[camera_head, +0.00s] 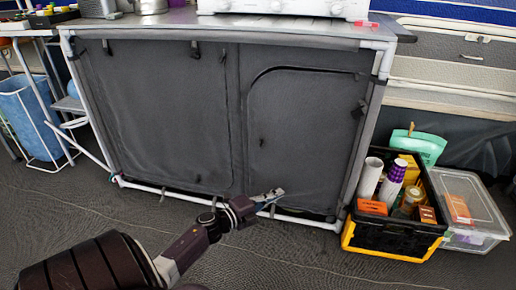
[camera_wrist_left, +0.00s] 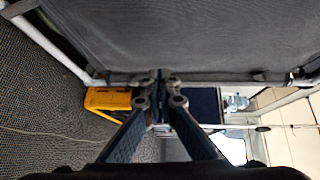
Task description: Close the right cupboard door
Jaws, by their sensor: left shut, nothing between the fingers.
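A dark grey fabric cupboard (camera_head: 160,115) on a white tube frame fills the middle of the head view. Its right door (camera_head: 305,125), outlined by a curved seam at the top, looks about flush with the front; a small gap cannot be ruled out. My left gripper (camera_head: 277,194) is low in front of the right door's bottom edge, shut and empty. I cannot tell whether it touches the fabric. In the left wrist view its fingertips (camera_wrist_left: 160,82) meet just below a grey fabric panel (camera_wrist_left: 200,35). My right gripper is not in view.
A black and yellow crate (camera_head: 385,238) with bottles and boxes stands right of the cupboard, beside a clear plastic box (camera_head: 470,200). A blue bin (camera_head: 28,112) is at the left. A white appliance (camera_head: 285,8) sits on top. The floor in front is clear.

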